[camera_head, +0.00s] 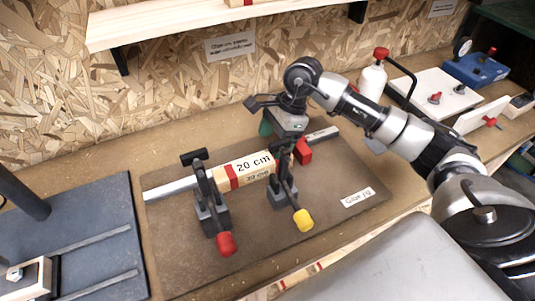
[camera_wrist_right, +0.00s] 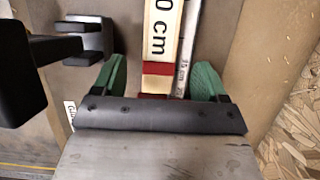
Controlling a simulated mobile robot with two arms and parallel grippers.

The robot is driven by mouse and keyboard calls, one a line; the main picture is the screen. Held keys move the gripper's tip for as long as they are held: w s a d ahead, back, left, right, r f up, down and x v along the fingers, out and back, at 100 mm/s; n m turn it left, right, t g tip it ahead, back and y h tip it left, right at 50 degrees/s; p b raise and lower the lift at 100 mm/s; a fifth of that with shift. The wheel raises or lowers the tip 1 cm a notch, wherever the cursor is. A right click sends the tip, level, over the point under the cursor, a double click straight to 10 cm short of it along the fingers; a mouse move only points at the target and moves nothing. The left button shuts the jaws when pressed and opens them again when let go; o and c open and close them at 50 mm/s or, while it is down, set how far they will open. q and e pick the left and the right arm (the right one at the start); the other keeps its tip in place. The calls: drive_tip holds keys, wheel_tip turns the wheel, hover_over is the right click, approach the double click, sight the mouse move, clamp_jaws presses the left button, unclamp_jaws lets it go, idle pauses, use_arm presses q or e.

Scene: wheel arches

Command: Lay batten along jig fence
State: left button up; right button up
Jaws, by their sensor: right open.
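The batten (camera_head: 249,163), pale wood with red bands and "20 cm" on it, lies on the brown glue jig board (camera_head: 330,222). It also shows in the wrist view (camera_wrist_right: 162,30). The grey metal jig fence (camera_head: 172,188) runs lengthwise beside it; in the wrist view the marked fence (camera_wrist_right: 186,50) is close along the batten's right side. I cannot tell whether they touch all along. My right gripper (camera_wrist_right: 160,78) is open, its green fingers on either side of the batten's red-banded end and the fence. My left gripper is not in view.
Two toggle clamps, one red-handled (camera_head: 226,244) and one yellow-handled (camera_head: 303,220), stand at the batten's front side. A dark slotted plate (camera_head: 85,215) is at left. A white bottle with a red cap (camera_head: 372,80) stands behind my arm. A wooden shelf (camera_head: 170,20) overhangs.

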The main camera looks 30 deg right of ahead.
drive_tip(key=b+v, duration=0.1)
drive_tip(key=v, duration=0.6)
idle(0.3)
